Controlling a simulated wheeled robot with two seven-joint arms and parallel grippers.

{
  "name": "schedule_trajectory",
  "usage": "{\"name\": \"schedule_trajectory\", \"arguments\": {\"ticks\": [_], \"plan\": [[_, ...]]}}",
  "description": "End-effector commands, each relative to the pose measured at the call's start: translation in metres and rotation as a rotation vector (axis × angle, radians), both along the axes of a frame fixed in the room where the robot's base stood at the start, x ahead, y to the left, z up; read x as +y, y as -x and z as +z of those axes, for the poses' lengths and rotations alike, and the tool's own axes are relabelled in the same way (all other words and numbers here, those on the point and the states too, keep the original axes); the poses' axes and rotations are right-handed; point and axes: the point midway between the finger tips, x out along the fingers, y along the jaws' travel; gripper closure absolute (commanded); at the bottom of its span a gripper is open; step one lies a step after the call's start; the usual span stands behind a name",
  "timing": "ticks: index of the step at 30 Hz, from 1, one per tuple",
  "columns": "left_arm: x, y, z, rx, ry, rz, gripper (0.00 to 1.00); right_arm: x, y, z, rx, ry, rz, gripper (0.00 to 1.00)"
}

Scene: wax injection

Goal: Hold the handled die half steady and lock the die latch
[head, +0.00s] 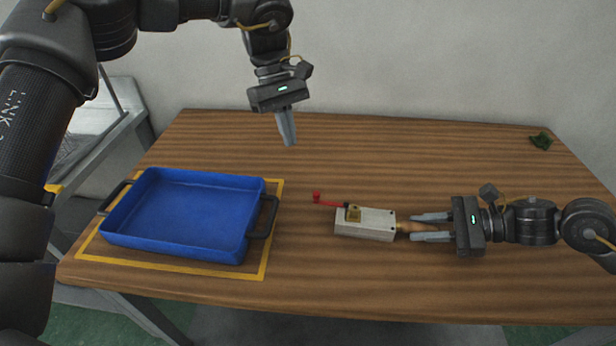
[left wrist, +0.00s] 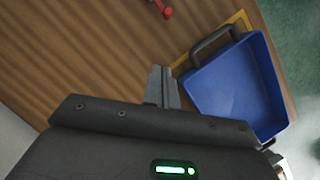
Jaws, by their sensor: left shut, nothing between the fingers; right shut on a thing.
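The die (head: 365,224) is a pale grey block lying on the table right of centre in the head view. Its wooden handle (head: 408,227) points right. A brass piece (head: 353,213) sits on the block, and the red latch lever (head: 330,202) sticks out to the left, ending in a red knob. The red knob also shows at the top of the left wrist view (left wrist: 166,12). My right gripper (head: 413,227) is shut on the handle. My left gripper (head: 289,143) is shut and empty, pointing down above the back of the table, apart from the die.
A blue tray (head: 185,252) with dark handles stands inside a yellow outline at the left of the table. A small dark green object (head: 541,141) lies at the back right. The wooden table (head: 400,150) is clear behind the die.

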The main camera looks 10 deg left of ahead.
Motion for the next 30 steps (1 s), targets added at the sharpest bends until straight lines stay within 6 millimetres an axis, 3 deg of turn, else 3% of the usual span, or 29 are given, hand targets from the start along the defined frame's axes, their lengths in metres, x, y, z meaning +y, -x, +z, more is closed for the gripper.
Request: {"name": "schedule_trajectory", "arguments": {"ticks": [12,21,30], "plan": [[-0.023,0.022,-0.079,0.003,0.001,0.001,1.00,0.000,0.000,0.001,0.000,-0.002,0.002,1.00],[-0.049,0.045,-0.076,0.000,0.002,-0.001,1.00,0.000,0.000,0.000,0.000,-0.001,0.000,1.00],[-0.052,0.048,-0.076,0.000,0.000,0.001,1.00,0.000,0.000,0.000,0.000,-0.001,0.000,1.00]]}}
